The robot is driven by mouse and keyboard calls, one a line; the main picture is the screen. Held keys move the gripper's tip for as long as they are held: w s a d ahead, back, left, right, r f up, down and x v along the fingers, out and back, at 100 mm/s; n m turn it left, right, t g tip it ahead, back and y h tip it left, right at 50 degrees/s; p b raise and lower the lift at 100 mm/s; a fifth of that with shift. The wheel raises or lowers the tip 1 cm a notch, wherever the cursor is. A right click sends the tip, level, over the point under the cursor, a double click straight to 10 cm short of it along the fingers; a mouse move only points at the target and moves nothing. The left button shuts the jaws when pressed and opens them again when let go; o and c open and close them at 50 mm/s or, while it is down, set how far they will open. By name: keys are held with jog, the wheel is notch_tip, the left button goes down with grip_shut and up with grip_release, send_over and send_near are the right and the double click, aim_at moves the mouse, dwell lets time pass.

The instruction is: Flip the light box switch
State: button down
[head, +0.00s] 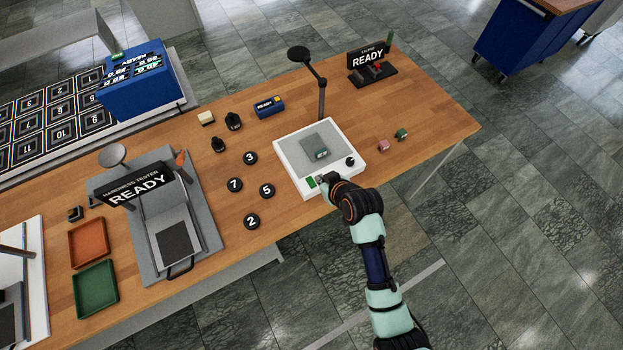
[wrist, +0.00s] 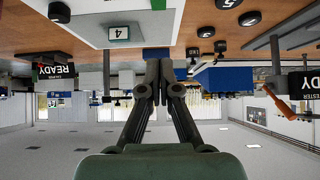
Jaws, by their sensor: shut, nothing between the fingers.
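The white light box (head: 283,160) sits near the table's front edge, with a grey plate (head: 312,143) on its top panel. A small green switch (head: 310,183) is on its front left corner, and a black knob (head: 350,161) is at its front right. My gripper (head: 324,181) is at the box's front edge, just right of the green switch; I cannot tell whether it touches the box. In the wrist view my gripper (wrist: 160,68) is shut and empty, with the light box (wrist: 95,12) at the top and a small green part (wrist: 158,4) at the frame's edge.
A black lamp (head: 321,95) stands behind the box. Numbered black discs (head: 267,191) lie to its left, near the hardness tester (head: 150,200). Small pink (head: 383,146) and green (head: 402,134) pieces lie to its right. The table's right end is mostly clear.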

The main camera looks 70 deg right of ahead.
jog(key=b, duration=0.1)
send_over(308, 177)
jog(key=s+a, duration=0.2)
jog(key=f, duration=0.6)
jog(key=shift+w+d+f, duration=0.1)
jog(key=shift+d+f, duration=0.1)
notch_tip(308, 177, down, 3)
jog(key=shift+a+r, duration=0.1)
jog(key=shift+r, duration=0.05)
jog(key=shift+f, duration=0.5)
jog(key=shift+f, duration=0.1)
